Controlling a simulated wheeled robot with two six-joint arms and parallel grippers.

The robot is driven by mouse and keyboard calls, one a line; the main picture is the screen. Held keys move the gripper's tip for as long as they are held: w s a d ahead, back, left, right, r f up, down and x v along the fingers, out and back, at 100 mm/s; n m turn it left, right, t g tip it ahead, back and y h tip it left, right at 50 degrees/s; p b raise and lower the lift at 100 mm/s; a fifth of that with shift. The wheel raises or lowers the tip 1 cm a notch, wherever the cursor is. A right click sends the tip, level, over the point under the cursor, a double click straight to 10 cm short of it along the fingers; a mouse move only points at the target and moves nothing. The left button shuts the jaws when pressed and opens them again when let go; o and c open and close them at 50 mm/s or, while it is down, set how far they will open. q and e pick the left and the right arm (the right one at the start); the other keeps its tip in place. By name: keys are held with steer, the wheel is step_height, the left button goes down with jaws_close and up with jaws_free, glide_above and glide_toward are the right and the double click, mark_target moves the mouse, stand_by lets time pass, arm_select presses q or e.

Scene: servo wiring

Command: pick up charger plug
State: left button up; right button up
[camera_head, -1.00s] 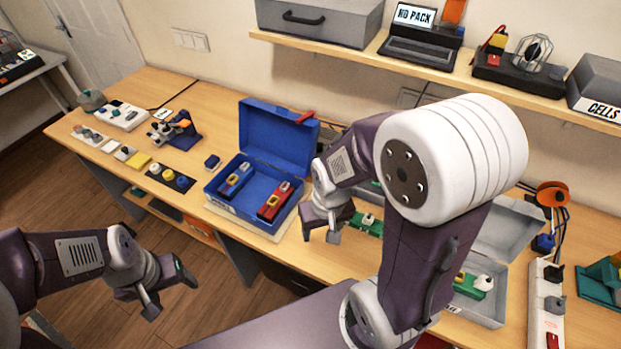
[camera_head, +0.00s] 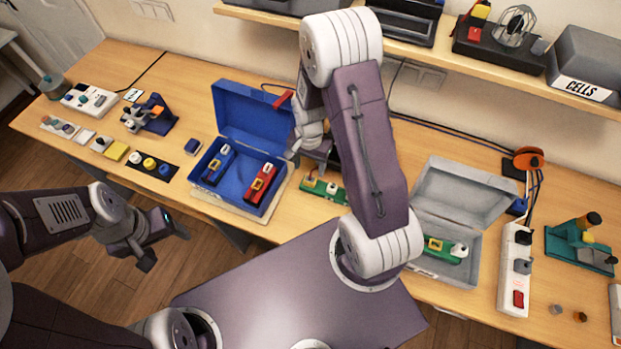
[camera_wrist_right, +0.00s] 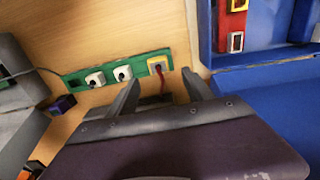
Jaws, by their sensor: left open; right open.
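I cannot tell for certain which thing is the charger plug. In the right wrist view, the open, empty right gripper (camera_wrist_right: 160,92) is near a green strip (camera_wrist_right: 75,80) with two white pieces and a yellow one trailing a red lead. My left gripper (camera_head: 165,246) is open and empty, in front of the bench.
An open blue case (camera_head: 213,200) holds a blue and a red block. An open grey case (camera_head: 462,190) holds a green block (camera_head: 440,247). A teal stand (camera_head: 578,250) is at the far right. A shelf (camera_head: 440,60) runs above the bench.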

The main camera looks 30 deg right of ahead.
mark_target(310, 179)
steer(key=shift+s+a+f, duration=0.15)
steer(key=shift+s+f, duration=0.1)
steer(key=shift+f, duration=0.6)
steer(key=shift+w+f, duration=0.1)
steer(key=shift+f, duration=0.05)
steer(key=shift+f+p, duration=0.3)
steer(key=shift+p, duration=0.1)
step_height(310, 179, down, 4)
steer(key=shift+p, duration=0.6)
steer(key=shift+f, duration=0.3)
jaws_close()
